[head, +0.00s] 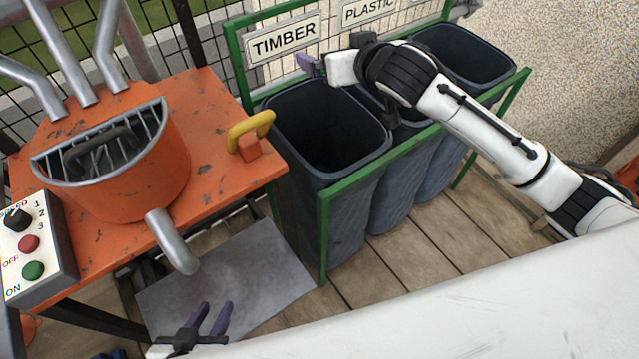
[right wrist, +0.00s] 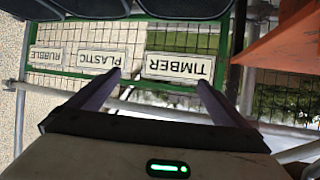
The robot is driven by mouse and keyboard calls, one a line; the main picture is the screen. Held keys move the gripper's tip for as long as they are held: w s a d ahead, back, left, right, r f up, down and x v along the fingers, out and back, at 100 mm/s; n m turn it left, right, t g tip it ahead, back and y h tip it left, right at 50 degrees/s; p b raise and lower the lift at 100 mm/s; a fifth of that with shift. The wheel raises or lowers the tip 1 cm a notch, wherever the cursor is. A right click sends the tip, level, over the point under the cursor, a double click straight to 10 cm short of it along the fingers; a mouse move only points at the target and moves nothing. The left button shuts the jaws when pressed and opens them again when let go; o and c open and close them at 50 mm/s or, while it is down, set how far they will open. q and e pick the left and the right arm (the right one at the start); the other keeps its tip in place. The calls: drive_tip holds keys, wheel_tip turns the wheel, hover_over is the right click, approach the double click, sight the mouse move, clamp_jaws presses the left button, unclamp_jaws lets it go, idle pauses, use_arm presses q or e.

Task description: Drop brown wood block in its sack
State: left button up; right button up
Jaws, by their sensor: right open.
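No brown wood block shows in either view. The dark sack under the TIMBER sign (head: 283,40) hangs open in a green frame; this timber sack (head: 333,215) has a dark inside, and I cannot tell what lies in it. My right gripper (head: 310,64) is above the far rim of this sack, in front of the signs. In the right wrist view its two purple fingers (right wrist: 160,82) are apart with nothing between them. My left gripper (head: 215,308) is low at the bottom of the head view, open and empty above a grey sheet.
Two more sacks stand to the right, one under the PLASTIC sign (head: 368,10). The green frame (head: 322,240) surrounds them. An orange table (head: 215,100) at left bears an orange mixer (head: 130,180), a control box (head: 35,250) and a yellow handle (head: 250,128). Plank floor (head: 400,260) lies in front.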

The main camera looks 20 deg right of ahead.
drive_tip(key=shift+s, duration=0.1)
drive_tip(key=a+v, duration=0.1)
drive_tip(key=v, duration=0.9)
drive_tip(key=shift+d+p, duration=0.3)
drive_tip(key=shift+d, duration=0.2)
drive_tip(key=shift+r, duration=0.1)
drive_tip(key=s+d+f+g+h, duration=0.1)
drive_tip(key=s+f+g, duration=0.4)
drive_tip(key=s+f, duration=0.8)
drive_tip(key=s+d+f+g, duration=0.1)
drive_tip(key=s+f+g, duration=0.3)
drive_tip(key=s+f, duration=0.95)
drive_tip(key=w+a+f+n+t+y, duration=0.1)
drive_tip(key=w+a+f+t+y, duration=0.1)
drive_tip(key=a+f+t, duration=0.2)
wheel_tip(320, 180, down, 4)
drive_tip(key=shift+w+a+f+t, duration=0.15)
drive_tip(key=shift+w+a+t, duration=0.2)
drive_tip(key=shift+a, duration=0.6)
